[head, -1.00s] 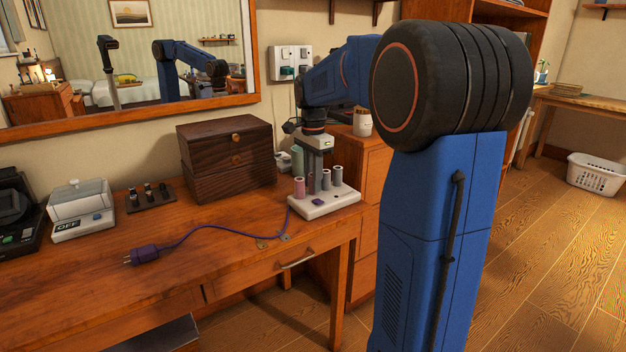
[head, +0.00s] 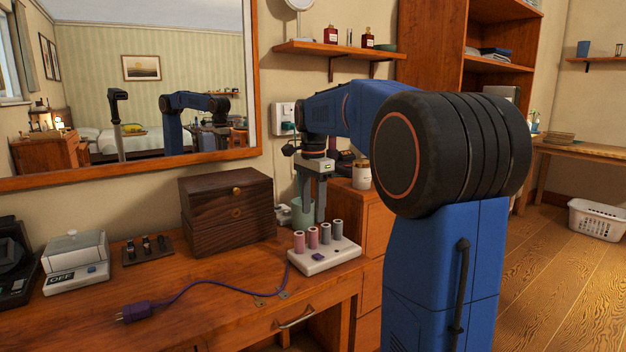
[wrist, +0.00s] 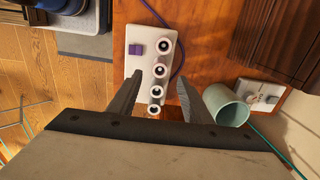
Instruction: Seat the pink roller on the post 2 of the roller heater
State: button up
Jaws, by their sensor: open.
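The roller heater (head: 326,259) is a white base on the dresser top with a row of rollers standing on it. Two pink rollers stand at its left, an end one (head: 299,242) and a second pink roller (head: 312,237). Two grey rollers (head: 331,231) stand to their right. All look upright; the posts inside them are hidden. My gripper (head: 314,215) is open and empty, pointing down just above the second pink roller.
A pale green cup (head: 302,215) stands close behind the heater; it also shows right of my fingers in the wrist view (wrist: 228,108). A dark wooden box (head: 228,210) is to the left. A purple cord (head: 215,283) crosses the dresser. The mirror (head: 150,170) is behind.

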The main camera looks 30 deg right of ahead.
notch_tip(320, 180, up, 9)
dwell(0.3)
dwell(0.5)
jog(key=s+a+f+n+t, duration=0.1)
jog(key=s+a+f+n, duration=0.4)
jog(key=s+f, duration=0.3)
jog(key=s+a+f+n+t, duration=0.2)
jog(key=s+a+f+n, duration=0.3)
jog(key=s+f, duration=0.3)
jog(key=s+a+f+n+t, duration=0.1)
jog(key=s+a+f+n, duration=0.4)
jog(key=s, duration=0.9)
notch_tip(320, 180, down, 4)
jog(key=n, duration=0.2)
jog(key=shift+a+n+t, duration=0.3)
jog(key=shift+a+t, duration=0.1)
jog(key=shift+s+r, duration=0.1)
jog(key=shift+r, duration=0.05)
